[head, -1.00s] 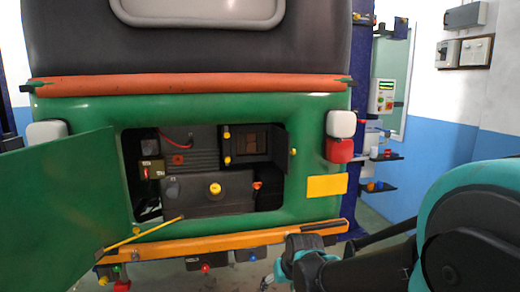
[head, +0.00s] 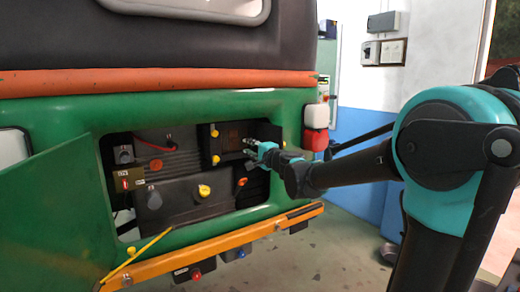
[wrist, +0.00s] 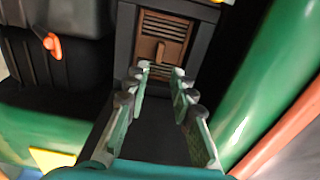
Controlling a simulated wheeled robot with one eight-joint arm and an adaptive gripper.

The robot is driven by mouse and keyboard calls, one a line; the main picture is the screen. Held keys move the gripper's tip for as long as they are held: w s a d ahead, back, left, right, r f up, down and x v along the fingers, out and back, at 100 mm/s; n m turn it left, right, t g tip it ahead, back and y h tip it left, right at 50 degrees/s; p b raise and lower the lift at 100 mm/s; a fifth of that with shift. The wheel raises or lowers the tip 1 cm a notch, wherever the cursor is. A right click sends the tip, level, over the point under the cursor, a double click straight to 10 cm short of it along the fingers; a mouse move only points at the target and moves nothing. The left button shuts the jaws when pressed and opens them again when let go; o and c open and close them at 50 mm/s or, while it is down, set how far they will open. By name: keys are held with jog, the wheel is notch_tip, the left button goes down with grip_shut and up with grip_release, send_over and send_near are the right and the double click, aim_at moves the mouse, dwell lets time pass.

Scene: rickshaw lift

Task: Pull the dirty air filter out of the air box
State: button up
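The air box (head: 213,145) is a black housing at the upper right of the open engine bay, with its front open. The dirty air filter (wrist: 175,30) is a brown pleated panel with a small tab, seated inside the box in the wrist view; it shows dimly in the head view (head: 232,134). My gripper (head: 249,146) is in front of the box opening in the head view. In the wrist view my gripper (wrist: 162,72) is open, its two fingers apart and pointing at the filter. The tab lies just beyond the fingertips, with nothing between the fingers.
The green hatch (head: 45,220) hangs open at the left, held by a yellow rod (head: 150,243). A dark engine block with a yellow cap (head: 204,191) sits below the box. An orange handle (wrist: 52,42) is at the left in the wrist view. The orange bumper (head: 225,240) runs below the bay.

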aim_at(236, 141)
jog(key=shift+x, duration=5)
grip_shut()
